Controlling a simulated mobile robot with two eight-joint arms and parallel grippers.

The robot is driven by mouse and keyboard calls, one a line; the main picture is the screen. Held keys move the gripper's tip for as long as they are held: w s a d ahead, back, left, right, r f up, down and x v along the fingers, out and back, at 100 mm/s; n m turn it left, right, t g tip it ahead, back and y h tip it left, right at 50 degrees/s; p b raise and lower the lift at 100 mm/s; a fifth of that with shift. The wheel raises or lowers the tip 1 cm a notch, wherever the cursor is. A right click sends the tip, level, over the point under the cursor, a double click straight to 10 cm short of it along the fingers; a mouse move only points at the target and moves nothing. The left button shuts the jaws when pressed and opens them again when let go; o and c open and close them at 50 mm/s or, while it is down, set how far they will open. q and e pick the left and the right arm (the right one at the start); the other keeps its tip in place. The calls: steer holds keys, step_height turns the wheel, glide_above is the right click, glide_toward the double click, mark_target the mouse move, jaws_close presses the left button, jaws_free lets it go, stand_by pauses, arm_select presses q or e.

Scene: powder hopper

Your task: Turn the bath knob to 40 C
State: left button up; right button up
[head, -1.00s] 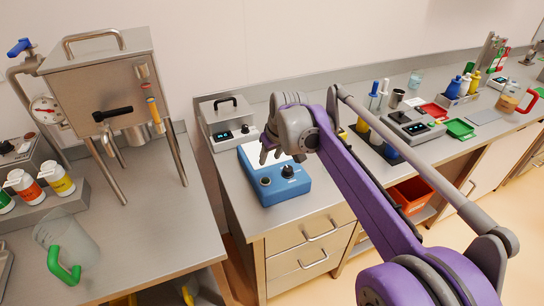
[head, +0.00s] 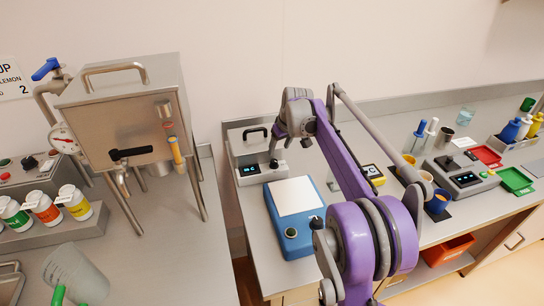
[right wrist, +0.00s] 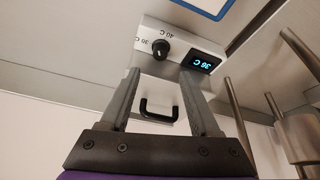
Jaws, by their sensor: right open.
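The bath (head: 247,146) is a grey box with a black lid handle at the back of the middle bench; its front panel (right wrist: 211,43) shows upside down in the right wrist view. The lit display (right wrist: 201,62) reads 36 C. My right gripper (right wrist: 162,72) is open, with a fingertip on either side of the knob in that picture; I cannot tell whether they touch it. In the head view my right gripper (head: 284,142) is at the bath's right end. My left gripper is out of view.
A blue device with a white plate (head: 293,197) stands in front of the bath. A steel hopper (head: 128,115) on legs stands at the left.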

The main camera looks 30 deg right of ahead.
mark_target(274, 161)
steer(key=x, duration=0.8)
steer(key=shift+w+f, duration=0.15)
steer(key=shift+f, duration=0.2)
jaws_close()
